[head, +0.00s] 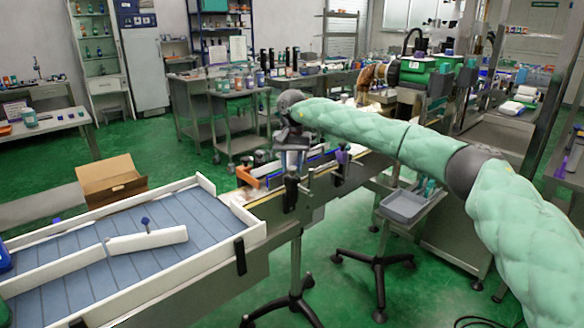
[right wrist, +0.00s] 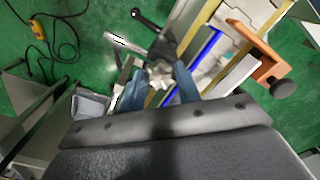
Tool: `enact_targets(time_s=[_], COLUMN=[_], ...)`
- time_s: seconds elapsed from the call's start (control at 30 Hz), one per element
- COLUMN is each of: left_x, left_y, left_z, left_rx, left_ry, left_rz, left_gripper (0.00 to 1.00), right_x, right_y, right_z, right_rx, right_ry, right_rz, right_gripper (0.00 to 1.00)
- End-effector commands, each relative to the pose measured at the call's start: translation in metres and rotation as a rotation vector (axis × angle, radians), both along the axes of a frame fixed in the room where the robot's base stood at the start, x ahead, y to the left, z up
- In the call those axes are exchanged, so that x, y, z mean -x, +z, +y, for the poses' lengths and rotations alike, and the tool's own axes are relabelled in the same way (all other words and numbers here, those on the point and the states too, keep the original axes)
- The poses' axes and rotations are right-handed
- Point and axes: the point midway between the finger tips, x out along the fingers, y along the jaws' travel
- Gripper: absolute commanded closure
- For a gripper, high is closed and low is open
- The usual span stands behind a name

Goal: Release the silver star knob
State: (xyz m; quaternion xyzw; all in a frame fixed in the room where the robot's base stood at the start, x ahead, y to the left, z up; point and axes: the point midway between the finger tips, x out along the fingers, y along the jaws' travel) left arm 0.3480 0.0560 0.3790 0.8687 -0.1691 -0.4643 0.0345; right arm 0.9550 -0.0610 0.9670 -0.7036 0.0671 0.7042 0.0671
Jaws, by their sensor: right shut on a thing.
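My right gripper (head: 291,163) reaches over the side of the conveyor, at the end of my green-padded right arm. In the right wrist view its two blue-grey fingers (right wrist: 162,86) are closed in on a silver star knob (right wrist: 160,74). The knob sits between the fingertips and is partly covered by them. In the head view I cannot make out the knob behind the gripper and the dark clamp parts. My left gripper is in neither view.
Conveyor rails with blue strips (right wrist: 205,52) run close beside the fingers. An orange bracket with a black knob (right wrist: 280,88) stands to the right. A black lever (right wrist: 150,27) and a silver rod (right wrist: 122,42) are near the fingertips.

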Motion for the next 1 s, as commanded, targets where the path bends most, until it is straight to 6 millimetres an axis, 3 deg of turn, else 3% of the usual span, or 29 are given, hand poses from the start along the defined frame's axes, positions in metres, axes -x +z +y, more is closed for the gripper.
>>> enact_targets(time_s=[0.5,1.0], left_x=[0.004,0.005], left_y=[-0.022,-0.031], left_z=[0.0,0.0], left_rx=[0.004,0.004], left_ry=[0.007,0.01], left_rz=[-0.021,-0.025], left_gripper=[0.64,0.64], right_x=[-0.002,-0.002], right_y=[0.003,0.003], right_z=[-0.002,-0.002], right_rx=[0.0,0.0], right_ry=[0.443,0.633], right_rz=[-0.006,-0.006], right_gripper=[0.9,0.9])
